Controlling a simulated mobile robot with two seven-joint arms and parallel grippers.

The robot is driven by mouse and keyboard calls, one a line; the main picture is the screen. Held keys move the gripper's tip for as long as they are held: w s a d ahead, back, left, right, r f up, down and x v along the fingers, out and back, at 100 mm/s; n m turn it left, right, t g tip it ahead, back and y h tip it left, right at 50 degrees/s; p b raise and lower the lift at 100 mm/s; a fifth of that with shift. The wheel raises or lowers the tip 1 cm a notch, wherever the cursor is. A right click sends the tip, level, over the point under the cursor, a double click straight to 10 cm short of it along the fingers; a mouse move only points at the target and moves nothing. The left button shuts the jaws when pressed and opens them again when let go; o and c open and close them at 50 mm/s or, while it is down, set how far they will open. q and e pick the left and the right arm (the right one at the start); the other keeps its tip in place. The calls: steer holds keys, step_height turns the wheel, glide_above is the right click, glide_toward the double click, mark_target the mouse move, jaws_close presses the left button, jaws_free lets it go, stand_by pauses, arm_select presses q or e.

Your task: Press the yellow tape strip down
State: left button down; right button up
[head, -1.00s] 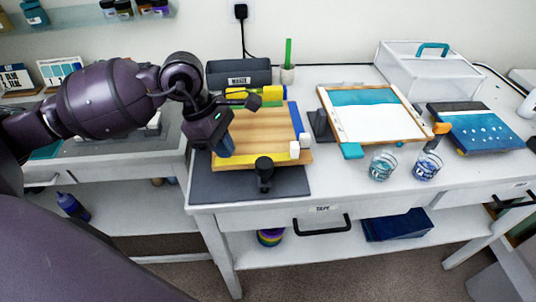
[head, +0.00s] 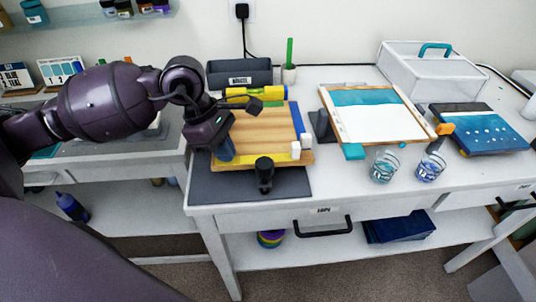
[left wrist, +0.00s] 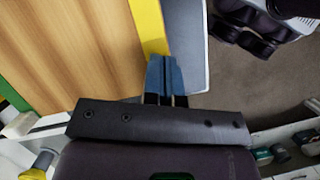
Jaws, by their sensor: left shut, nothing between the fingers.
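The yellow tape strip (head: 250,160) runs along the front edge of the wooden board (head: 262,125) in the head view. It also shows in the left wrist view (left wrist: 149,25), beside the bare wood. My left gripper (head: 225,153) is at the front left corner of the board. In the left wrist view its blue fingers (left wrist: 163,75) are shut, with nothing between them. Their tips overlap the strip's edge in the picture; I cannot tell whether they touch it. The arm and gripper hide the board's left side in the head view. My right gripper is not in view.
A black clamp-like knob (head: 264,170) stands at the board's front edge, above a dark mat (head: 285,184). White blocks (head: 301,148) sit at the right corner. A yellow tube (head: 255,93) lies behind. Two cups (head: 384,166) and a framed panel (head: 385,125) stand right.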

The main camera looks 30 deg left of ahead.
mark_target(257, 157)
arm_select(q)
steer(key=shift+w+d+f+b, duration=0.2)
steer(key=shift+w+d+b, duration=0.2)
steer(key=shift+d, duration=0.45)
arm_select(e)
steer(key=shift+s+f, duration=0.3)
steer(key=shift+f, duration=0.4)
arm_select(q)
steer(key=shift+d, duration=0.15)
steer(key=shift+w+d+f, duration=0.1)
steer(key=shift+w+d, duration=0.15)
steer(key=shift+w+d+b, duration=0.35)
steer(key=shift+d, duration=0.2)
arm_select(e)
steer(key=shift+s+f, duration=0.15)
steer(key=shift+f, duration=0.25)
arm_select(q)
steer(key=shift+w+d+r, duration=0.25)
steer(key=shift+w+d, duration=0.4)
steer(key=shift+d, duration=0.3)
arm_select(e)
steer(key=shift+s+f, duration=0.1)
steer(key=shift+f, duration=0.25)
